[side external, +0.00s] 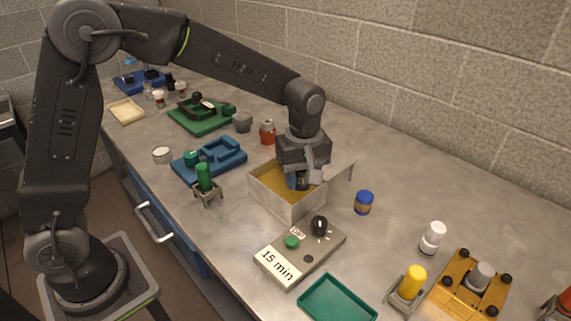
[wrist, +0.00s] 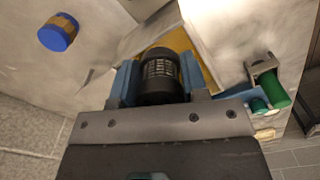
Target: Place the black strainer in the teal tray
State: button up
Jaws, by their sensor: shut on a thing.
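The black strainer (wrist: 160,75) is a dark cylinder with a pale mesh-like band, seen in the wrist view between the two blue fingers of my gripper (wrist: 158,80). My gripper is shut on it. In the side external view my gripper (side external: 302,182) points down into the open box (side external: 290,207) with a yellow-brown inside, and the strainer is mostly hidden there. I cannot tell whether the strainer touches the box floor. The teal tray (side external: 337,302) lies empty at the bottom of the side external view, in front of the box and the timer panel.
A panel marked "15 min" (side external: 300,252) with a black knob stands between box and tray. A blue-lidded jar (side external: 364,203) is right of the box. A yellow bottle in a holder (side external: 411,283) stands right of the tray. A blue fixture (side external: 210,160) lies left of the box.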

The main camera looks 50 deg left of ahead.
jog(key=s+d+f+m, duration=0.1)
jog(key=s+d+m, duration=0.35)
jog(key=d, duration=0.75)
jog(key=m, duration=0.2)
send_near(336, 312)
jog(key=shift+f, duration=3.1)
jog(key=shift+f, duration=0.6)
jog(key=o, duration=1.1)
jog(key=shift+r, duration=0.1)
